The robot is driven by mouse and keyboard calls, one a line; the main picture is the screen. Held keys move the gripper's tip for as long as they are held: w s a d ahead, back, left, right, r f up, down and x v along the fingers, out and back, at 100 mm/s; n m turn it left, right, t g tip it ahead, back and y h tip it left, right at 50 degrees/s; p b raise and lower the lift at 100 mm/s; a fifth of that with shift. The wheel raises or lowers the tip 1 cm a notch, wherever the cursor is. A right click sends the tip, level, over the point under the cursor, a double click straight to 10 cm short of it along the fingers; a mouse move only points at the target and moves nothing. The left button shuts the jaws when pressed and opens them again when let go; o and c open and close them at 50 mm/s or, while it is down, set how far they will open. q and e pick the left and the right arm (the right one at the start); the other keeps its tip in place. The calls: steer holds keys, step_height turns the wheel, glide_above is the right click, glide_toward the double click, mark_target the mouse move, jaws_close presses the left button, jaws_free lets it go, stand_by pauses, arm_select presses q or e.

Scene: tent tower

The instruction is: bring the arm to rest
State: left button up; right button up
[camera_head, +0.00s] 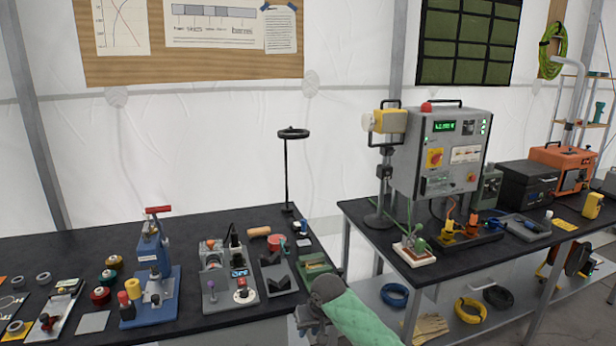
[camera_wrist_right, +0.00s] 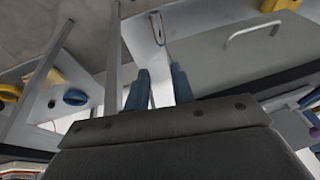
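My right arm, in a green quilted sleeve (camera_head: 362,318), comes in at the bottom of the head view, in front of the gap between the two benches. Its dark grey wrist and gripper (camera_head: 310,322) are near the front right corner of the left bench, and the fingers are hard to make out there. In the right wrist view the two blue-grey fingers of the gripper (camera_wrist_right: 160,82) stand apart with nothing held between them. My left arm and gripper are not in view.
The left bench (camera_head: 215,222) holds a blue press (camera_head: 150,275), small fixtures and a thin black stand (camera_head: 288,170). The right bench (camera_head: 420,275) carries a grey control box (camera_head: 440,155); cable coils (camera_head: 395,295) lie on its lower shelf. The gap between benches is narrow.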

steer(key=s+d+f, duration=0.2)
steer(key=s+f, duration=0.4)
steer(key=f, duration=0.3)
steer(key=s+d+f+m, duration=0.1)
steer(key=s+d+f, duration=0.1)
steer(key=s+f, duration=0.55)
steer(key=s+d+f, duration=0.2)
steer(key=s+f, duration=0.2)
steer(key=f, duration=0.7)
steer(key=s+d+f, duration=0.3)
steer(key=s+f, duration=0.2)
steer(key=s, duration=0.5)
steer(key=s+d+f+g+h, duration=0.1)
steer(key=s+d+f, duration=0.3)
steer(key=s, duration=0.6)
steer(key=s+d+f+h, duration=0.1)
steer(key=s+d+f, duration=0.3)
steer(key=s+f, duration=0.4)
steer(key=shift+s+f, duration=0.25)
steer(key=shift+s, duration=0.85)
